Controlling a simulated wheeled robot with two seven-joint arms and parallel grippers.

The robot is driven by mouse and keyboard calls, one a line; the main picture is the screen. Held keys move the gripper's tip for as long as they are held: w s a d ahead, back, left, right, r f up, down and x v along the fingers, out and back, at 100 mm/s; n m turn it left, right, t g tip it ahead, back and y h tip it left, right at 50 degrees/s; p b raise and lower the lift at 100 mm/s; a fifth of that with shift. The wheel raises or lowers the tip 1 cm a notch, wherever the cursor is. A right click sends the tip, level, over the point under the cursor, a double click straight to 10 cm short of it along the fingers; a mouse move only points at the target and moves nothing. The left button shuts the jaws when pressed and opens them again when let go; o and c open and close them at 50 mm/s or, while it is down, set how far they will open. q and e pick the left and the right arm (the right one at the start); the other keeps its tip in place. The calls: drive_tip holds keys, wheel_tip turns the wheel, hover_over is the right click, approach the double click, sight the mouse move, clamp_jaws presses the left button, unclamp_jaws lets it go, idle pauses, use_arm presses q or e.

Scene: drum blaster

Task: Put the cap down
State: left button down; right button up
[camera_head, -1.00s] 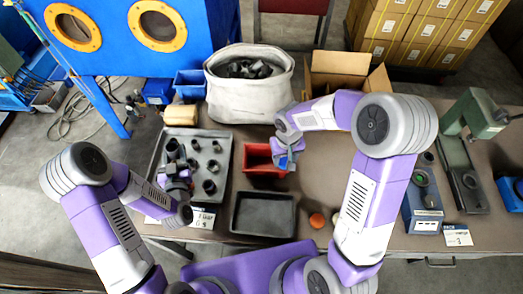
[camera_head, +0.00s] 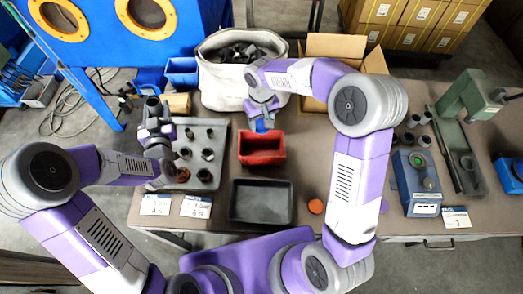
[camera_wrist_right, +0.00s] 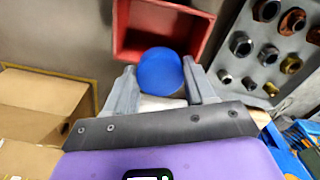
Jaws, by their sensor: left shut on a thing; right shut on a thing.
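My right gripper (camera_head: 263,112) is shut on a round blue cap (camera_head: 264,126), just behind the red bin (camera_head: 262,158). In the right wrist view the cap (camera_wrist_right: 160,71) sits between both fingers (camera_wrist_right: 160,78), its round face beside the bin's opening (camera_wrist_right: 172,52). My left gripper (camera_head: 153,118) is at the left rear of the grey tray (camera_head: 218,128). It is shut on a dark pipe fitting (camera_head: 152,103), partly hidden by the fingers.
A black tray (camera_head: 262,222) lies in front of the red bin, with an orange cap (camera_head: 316,206) to its right. A large pale sack (camera_head: 228,88) and an open cardboard box (camera_head: 334,46) stand behind. A blue device (camera_head: 418,186) and green press (camera_head: 462,110) stand right.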

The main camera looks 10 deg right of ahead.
sight(262, 154)
wheel_tip(262, 154, down, 18)
drive_tip(key=b, duration=0.2)
drive_tip(key=shift+r+b, duration=0.2)
drive_tip(key=shift+b, duration=0.1)
drive_tip(key=shift+f, duration=0.15)
drive_tip(key=o, duration=1)
drive_tip(key=shift+o, duration=0.2)
drive_tip(key=shift+r, duration=0.25)
wheel_tip(262, 154, up, 12)
drive_tip(key=p, duration=0.2)
